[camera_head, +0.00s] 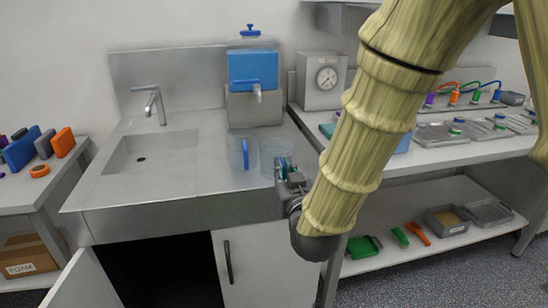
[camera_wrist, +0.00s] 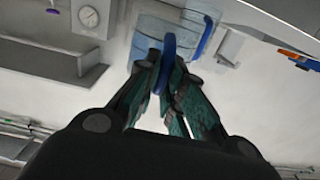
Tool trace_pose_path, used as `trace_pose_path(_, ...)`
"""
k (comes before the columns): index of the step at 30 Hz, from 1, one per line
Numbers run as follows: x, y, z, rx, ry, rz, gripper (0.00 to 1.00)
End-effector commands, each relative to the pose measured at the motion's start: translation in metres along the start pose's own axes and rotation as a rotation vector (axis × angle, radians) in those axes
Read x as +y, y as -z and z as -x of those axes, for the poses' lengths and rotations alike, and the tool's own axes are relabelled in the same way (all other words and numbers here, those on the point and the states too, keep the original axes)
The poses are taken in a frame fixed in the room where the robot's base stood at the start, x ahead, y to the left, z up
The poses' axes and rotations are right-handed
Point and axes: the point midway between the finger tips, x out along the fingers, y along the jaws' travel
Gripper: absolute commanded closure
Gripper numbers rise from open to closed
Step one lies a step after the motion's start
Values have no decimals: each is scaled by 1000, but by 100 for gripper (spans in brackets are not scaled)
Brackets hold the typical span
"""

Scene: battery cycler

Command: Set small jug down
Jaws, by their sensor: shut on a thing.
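The small jug, clear with a blue handle, is in my gripper (camera_head: 284,170) at the right front of the sink counter. Its pale body (camera_head: 270,153) is partly hidden by my fingers in the head view. In the wrist view, my gripper (camera_wrist: 166,72) is shut on the blue handle (camera_wrist: 168,48), with the clear body (camera_wrist: 148,38) beyond it. I cannot tell whether its base touches the counter. A second clear jug (camera_head: 237,153) with a blue handle stands on the counter just left of it; it also shows in the wrist view (camera_wrist: 192,30).
The sink basin (camera_head: 150,152) and tap (camera_head: 152,102) are to the left. A blue tank with a spigot (camera_head: 253,68) stands behind the jugs. A grey box with a dial (camera_head: 322,78) is on the right bench. The counter (camera_head: 190,188) is bare in front of the second jug.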

Motion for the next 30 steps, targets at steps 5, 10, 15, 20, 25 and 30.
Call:
trace_pose_path(5,8,0,-17,1,8,0,100)
trace_pose_path(10,25,-3,-44,1,17,1,100)
trace_pose_path(15,47,-6,-70,2,18,-1,100)
trace_pose_path(20,68,-8,-94,2,18,1,100)
trace_pose_path(25,83,-10,-108,2,17,0,100)
trace_pose_path(30,88,-10,-114,2,17,0,100)
